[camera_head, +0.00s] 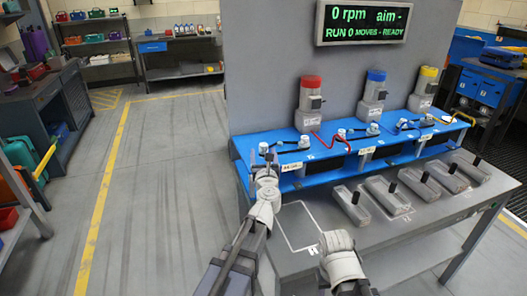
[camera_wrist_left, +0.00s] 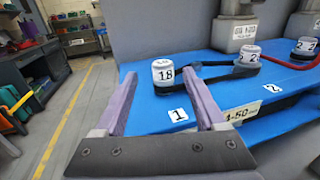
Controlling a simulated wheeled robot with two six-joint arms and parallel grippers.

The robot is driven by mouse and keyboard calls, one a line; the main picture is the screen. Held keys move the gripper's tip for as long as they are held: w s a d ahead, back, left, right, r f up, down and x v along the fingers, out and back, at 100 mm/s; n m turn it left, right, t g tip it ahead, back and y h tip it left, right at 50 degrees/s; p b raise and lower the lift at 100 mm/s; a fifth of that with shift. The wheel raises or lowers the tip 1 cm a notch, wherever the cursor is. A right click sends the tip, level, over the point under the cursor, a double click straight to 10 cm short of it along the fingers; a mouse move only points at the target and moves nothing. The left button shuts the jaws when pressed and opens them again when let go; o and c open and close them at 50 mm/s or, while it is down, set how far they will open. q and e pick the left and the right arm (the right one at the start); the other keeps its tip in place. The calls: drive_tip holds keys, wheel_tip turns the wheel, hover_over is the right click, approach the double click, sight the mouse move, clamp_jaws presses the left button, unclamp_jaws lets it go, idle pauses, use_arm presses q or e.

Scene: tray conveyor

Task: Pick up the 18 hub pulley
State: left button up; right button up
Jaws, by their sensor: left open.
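The 18 hub pulley (camera_wrist_left: 163,72) is a small white cylinder with a dark "18" on its side. It stands upright on the blue bench top, behind the "1" label, with a black link running right to a second white pulley (camera_wrist_left: 248,55). In the head view the 18 pulley (camera_head: 263,148) is partly covered by my left gripper (camera_head: 264,156). My left gripper (camera_wrist_left: 158,88) is open and empty, its two purple fingers pointing at the pulley from either side. I cannot tell whether they reach around it. My right arm shows at lower centre, its gripper out of view.
The blue bench (camera_head: 330,165) carries more pulleys, a red cable and motors with red (camera_head: 311,95), blue (camera_head: 375,86) and yellow (camera_head: 426,82) caps. Several grey blocks with black handles (camera_head: 351,204) stand on the lower grey table (camera_head: 400,232). The floor at left is clear.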

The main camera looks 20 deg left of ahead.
sight(264, 148)
use_arm(q)
drive_tip(key=shift+x, duration=2.6)
drive_tip(key=shift+d+r, duration=0.1)
drive_tip(key=shift+d, duration=0.1)
clamp_jaws()
